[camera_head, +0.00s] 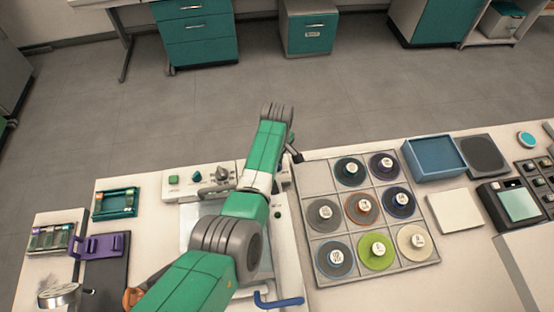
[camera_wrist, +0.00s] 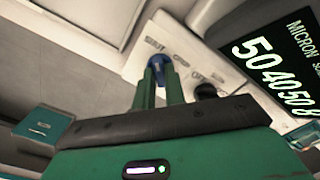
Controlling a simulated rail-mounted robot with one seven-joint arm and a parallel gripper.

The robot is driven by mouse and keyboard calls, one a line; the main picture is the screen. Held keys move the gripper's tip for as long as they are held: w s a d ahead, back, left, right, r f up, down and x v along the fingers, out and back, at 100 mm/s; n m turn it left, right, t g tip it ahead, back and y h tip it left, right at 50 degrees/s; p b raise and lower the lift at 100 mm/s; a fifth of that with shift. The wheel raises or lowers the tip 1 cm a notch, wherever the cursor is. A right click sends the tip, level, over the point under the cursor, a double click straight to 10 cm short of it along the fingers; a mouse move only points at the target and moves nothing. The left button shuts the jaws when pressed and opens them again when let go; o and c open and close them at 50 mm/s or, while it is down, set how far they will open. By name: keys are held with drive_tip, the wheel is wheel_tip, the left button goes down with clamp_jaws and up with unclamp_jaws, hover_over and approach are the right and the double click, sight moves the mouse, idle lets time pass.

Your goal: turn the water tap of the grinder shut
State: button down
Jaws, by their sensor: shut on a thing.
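In the wrist view, my gripper (camera_wrist: 158,78) has its two green fingers shut around a small blue tap handle (camera_wrist: 157,63). The handle sits on a pale panel (camera_wrist: 180,45) of the grinder, beside printed words that read like SHUT and OPEN. Most of the handle is hidden between the fingertips, so its exact angle is unclear. In the head view, the grinder (camera_head: 200,181) stands on the bench with a green button and a grey knob. My arm covers its right part, and the gripper and tap are hidden there.
A black knob (camera_wrist: 205,91) is close to the right of my fingers. In the head view, a grey tray (camera_head: 323,245) of several round discs lies right of my arm. A blue bent bar (camera_head: 278,301) is at the front.

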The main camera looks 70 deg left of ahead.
drive_tip(key=c, duration=1.5)
unclamp_jaws()
drive_tip(key=shift+o, duration=0.2)
wheel_tip(320, 180, up, 8)
drive_tip(key=p, duration=0.2)
drive_tip(key=shift+p, duration=0.3)
drive_tip(key=shift+f, duration=0.1)
